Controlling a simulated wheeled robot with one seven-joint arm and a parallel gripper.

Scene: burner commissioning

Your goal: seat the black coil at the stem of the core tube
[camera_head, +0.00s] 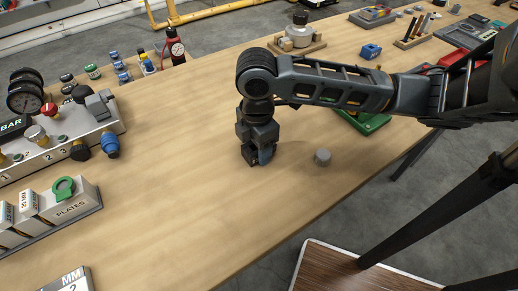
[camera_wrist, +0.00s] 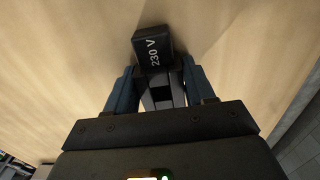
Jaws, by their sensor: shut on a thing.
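My gripper (camera_head: 258,150) points down just above or at the bare middle of the table, and its blue-grey fingers also show in the wrist view (camera_wrist: 162,92). It is shut on the black coil (camera_wrist: 153,48), a small black block marked "230 V" that sticks out past the fingertips. In the head view the coil is hard to tell from the dark gripper. I cannot make out the core tube or its stem for certain in either view; my arm hides part of the table behind it.
A green tray (camera_head: 362,121) lies partly behind my arm. A gauge panel (camera_head: 60,140) and a plates rack (camera_head: 62,208) stand at left. A round metal device (camera_head: 298,33) sits farther back. The table's centre left is clear.

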